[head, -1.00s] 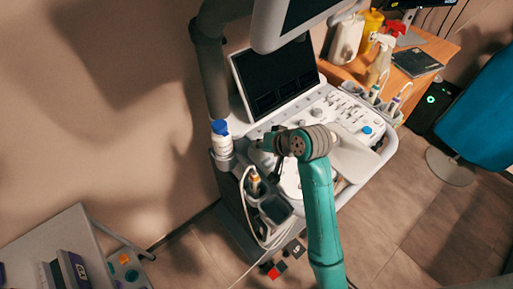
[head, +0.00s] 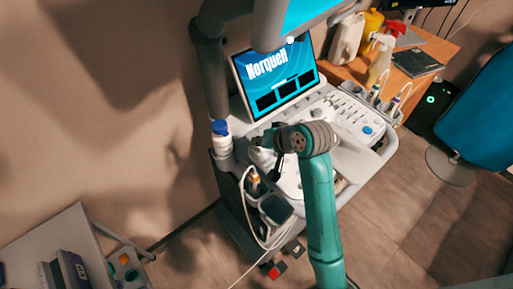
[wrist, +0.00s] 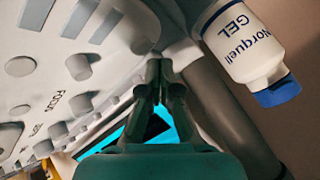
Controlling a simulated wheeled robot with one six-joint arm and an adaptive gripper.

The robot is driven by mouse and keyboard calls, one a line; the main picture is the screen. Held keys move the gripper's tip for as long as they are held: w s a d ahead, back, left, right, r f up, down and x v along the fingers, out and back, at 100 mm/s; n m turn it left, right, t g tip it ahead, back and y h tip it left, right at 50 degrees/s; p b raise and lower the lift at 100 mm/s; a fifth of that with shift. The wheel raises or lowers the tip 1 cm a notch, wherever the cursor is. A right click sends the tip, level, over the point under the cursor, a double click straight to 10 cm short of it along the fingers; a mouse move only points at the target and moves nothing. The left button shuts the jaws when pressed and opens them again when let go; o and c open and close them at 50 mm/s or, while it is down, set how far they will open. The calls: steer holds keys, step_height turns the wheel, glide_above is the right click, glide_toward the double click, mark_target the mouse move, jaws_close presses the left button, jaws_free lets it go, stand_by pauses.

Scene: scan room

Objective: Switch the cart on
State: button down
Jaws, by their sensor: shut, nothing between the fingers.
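The cart (head: 335,115) is a white ultrasound machine with a control panel of knobs and keys. Its tilted touch screen (head: 277,77) is lit blue with a "Norquell" logo, and the upper monitor (head: 300,12) also shows blue. My gripper (wrist: 160,65) is shut and empty, its fingertips at the panel's corner near the gel bottle; I cannot tell whether they touch. In the head view my arm partly hides the gripper and the panel's left end. No power button can be made out at the fingertips.
A gel bottle (head: 221,138) with a blue cap stands in a holder at the cart's left, close to my gripper; it also shows in the wrist view (wrist: 245,45). Probes (head: 254,182) with cables hang below it. A wooden desk (head: 425,55) with bottles stands behind right.

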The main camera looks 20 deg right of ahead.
mark_target(259, 150)
steer(key=shift+r, duration=2.5)
